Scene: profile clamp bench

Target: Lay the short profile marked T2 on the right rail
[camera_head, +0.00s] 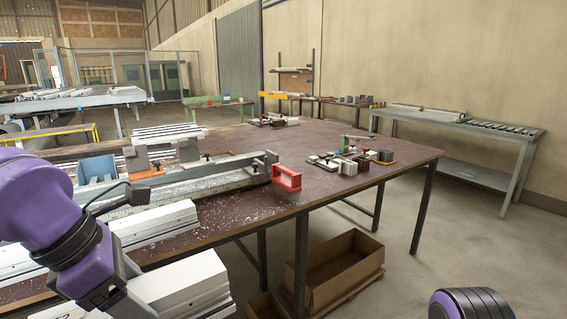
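White profiles (185,285) are stacked at the lower left, by the table's near edge. A dark marking that looks like "T2" shows at the bottom edge, on a profile end (55,314) cut off by the frame. A long grey rail (215,172) runs across the table to a red end frame (287,178). I cannot tell which rail is the right one. My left arm comes in from the left; its dark gripper end (108,297) is beside the white stack, fingertips hidden. Of my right arm only a purple link shows at the bottom right; its gripper is out of view.
More white profiles (155,222) lie before the rail, and a blue block (97,168) stands behind it. Small parts and a green tool (355,138) sit on the table's right. Cardboard boxes (335,270) stand below. The brown tabletop (300,150) is clear around its middle.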

